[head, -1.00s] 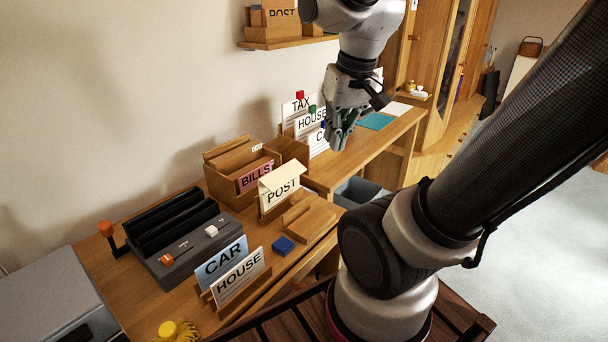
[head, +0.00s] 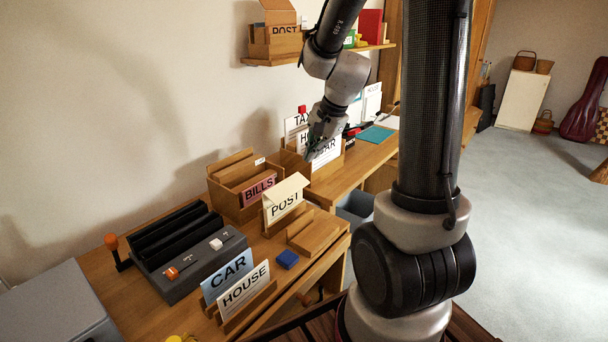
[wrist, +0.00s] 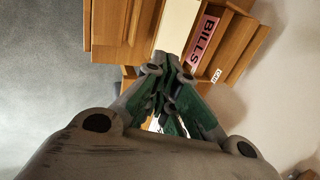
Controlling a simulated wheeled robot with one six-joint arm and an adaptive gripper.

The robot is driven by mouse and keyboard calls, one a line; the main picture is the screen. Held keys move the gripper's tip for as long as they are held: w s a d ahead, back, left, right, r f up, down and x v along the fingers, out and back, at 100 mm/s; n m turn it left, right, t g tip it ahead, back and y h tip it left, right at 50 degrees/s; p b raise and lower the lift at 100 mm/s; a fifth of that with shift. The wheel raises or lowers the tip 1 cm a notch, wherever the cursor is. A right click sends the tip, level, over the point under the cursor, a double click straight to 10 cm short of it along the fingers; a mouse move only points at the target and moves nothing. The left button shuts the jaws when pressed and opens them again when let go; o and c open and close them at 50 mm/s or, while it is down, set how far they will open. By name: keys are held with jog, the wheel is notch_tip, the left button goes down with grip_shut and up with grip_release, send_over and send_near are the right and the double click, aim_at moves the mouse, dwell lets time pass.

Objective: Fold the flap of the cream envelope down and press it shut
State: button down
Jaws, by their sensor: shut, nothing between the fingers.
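The cream envelope (head: 284,203), marked POST, stands upright in a wooden holder on the desk in the head view. Its flap (head: 287,186) sticks out at the top, bent over toward the front and not flat against the face. In the wrist view a cream strip (wrist: 176,27), likely the envelope, shows beyond the fingers. My gripper (head: 310,155) is above and behind the envelope, apart from it, near the file cards. Its green-padded fingers (wrist: 168,92) are shut and empty in the wrist view.
A wooden box with the pink BILLS card (head: 258,190) stands behind the envelope. The CAR (head: 228,275) and HOUSE (head: 245,288) envelopes stand in front. A blue block (head: 287,259) and a dark slotted unit (head: 190,260) sit on the desk. A shelf (head: 272,61) hangs above.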

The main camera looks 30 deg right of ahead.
aim_at(296, 190)
jog(key=x, duration=1.3)
jog(key=shift+w+f, duration=0.15)
jog(key=shift+f, duration=0.05)
jog(key=shift+f, duration=0.55)
jog(key=shift+x, duration=1.8)
jog(key=shift+f, duration=0.1)
jog(key=shift+r, duration=0.8)
